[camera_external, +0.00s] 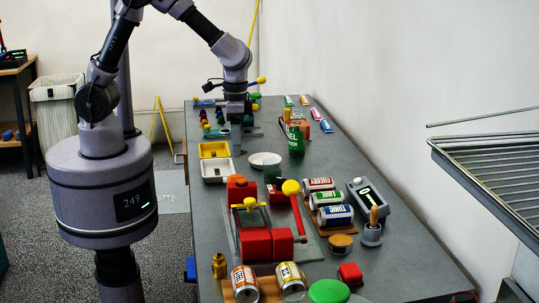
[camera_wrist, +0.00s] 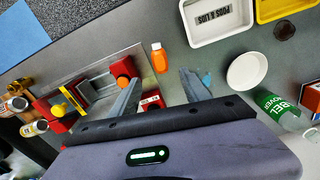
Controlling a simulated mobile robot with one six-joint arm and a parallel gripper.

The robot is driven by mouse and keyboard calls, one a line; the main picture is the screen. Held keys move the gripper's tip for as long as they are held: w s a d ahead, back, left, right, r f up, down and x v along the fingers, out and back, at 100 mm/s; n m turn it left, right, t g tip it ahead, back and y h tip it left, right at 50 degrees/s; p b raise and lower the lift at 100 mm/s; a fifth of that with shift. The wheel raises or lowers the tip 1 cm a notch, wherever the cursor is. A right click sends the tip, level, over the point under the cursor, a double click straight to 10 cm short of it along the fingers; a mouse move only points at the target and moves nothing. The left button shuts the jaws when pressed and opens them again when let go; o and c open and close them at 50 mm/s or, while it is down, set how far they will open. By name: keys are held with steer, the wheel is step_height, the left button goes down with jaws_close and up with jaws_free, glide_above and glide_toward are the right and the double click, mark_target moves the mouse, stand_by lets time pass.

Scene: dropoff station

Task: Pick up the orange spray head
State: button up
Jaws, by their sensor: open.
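A small orange piece (camera_wrist: 159,60) with a pale-rimmed top lies on the grey table in the wrist view; it looks like the orange spray head. I cannot make it out surely in the external view. My gripper (camera_wrist: 160,78) is open and empty, with its two fingers spread. The orange piece shows just beyond the fingertips, between their lines, and apart from both. In the external view my gripper (camera_external: 237,148) points down over the table near the yellow tray.
A white tray (camera_external: 216,178), a yellow tray (camera_external: 214,158), a white bowl (camera_external: 265,168) and a green bottle (camera_external: 296,146) stand close by. A red clamp-like fixture (camera_external: 268,244) with a yellow knob and several cans crowds the near side. A wall runs along the right.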

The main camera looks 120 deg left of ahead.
steer(key=b, duration=0.1)
glide_above(236, 176)
steer(key=f, duration=0.4)
steer(key=shift+w+a+f, duration=0.15)
steer(key=shift+w+f, duration=0.05)
steer(key=shift+f, duration=0.15)
steer(key=f+b, duration=0.1)
steer(key=f, duration=0.1)
steer(key=f+b, duration=0.1)
steer(key=f, duration=0.1)
steer(key=f+b, duration=0.1)
steer(key=f, duration=0.1)
steer(key=shift+s, duration=0.25)
steer(key=shift+d+r, duration=0.1)
steer(key=shift+d, duration=0.1)
steer(key=shift+c, duration=0.8)
jaws_close()
